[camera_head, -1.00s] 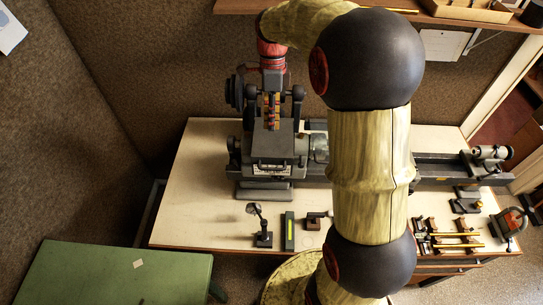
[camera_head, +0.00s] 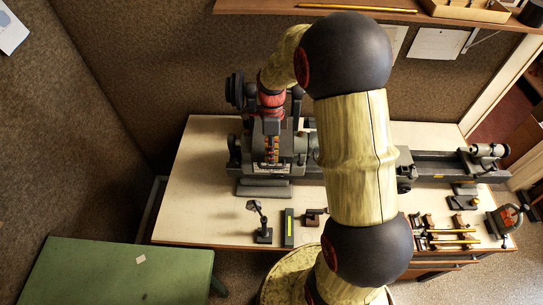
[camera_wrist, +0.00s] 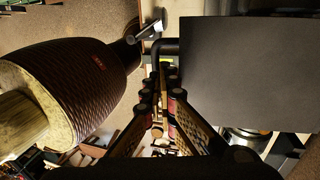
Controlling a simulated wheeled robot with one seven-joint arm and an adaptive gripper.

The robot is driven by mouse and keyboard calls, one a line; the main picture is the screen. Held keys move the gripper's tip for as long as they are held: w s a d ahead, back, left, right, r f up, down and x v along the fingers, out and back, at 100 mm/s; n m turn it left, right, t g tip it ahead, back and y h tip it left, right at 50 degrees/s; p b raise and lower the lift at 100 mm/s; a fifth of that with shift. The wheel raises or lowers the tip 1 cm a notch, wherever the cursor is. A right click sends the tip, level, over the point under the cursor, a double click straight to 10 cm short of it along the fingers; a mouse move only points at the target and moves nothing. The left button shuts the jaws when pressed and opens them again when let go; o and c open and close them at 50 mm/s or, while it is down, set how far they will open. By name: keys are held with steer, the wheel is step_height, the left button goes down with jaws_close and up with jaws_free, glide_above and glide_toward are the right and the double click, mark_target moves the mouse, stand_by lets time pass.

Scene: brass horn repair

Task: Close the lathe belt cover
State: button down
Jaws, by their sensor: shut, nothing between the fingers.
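The grey lathe (camera_head: 252,165) stands on the workbench left of centre in the head view. Its headstock is partly hidden behind my gripper and arm. My gripper (camera_head: 272,158) points down in front of the headstock, its fingers shut and empty. In the wrist view my gripper (camera_wrist: 158,125) shows with its fingers close together. A large flat dark panel (camera_wrist: 245,70), which looks like the belt cover, fills the upper right there, beside the fingers. A dark bent bar (camera_wrist: 160,48) shows at its left edge. I cannot tell the cover's angle or whether the fingers touch it.
The pale bench (camera_head: 190,205) has free room left of the lathe. A small lamp-like tool (camera_head: 262,222), a green level (camera_head: 289,228) and several brass parts (camera_head: 450,235) lie along its front. A shelf (camera_head: 390,17) overhangs the back. A green cabinet (camera_head: 120,275) stands front left.

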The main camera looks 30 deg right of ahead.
steer(key=shift+f, duration=0.3)
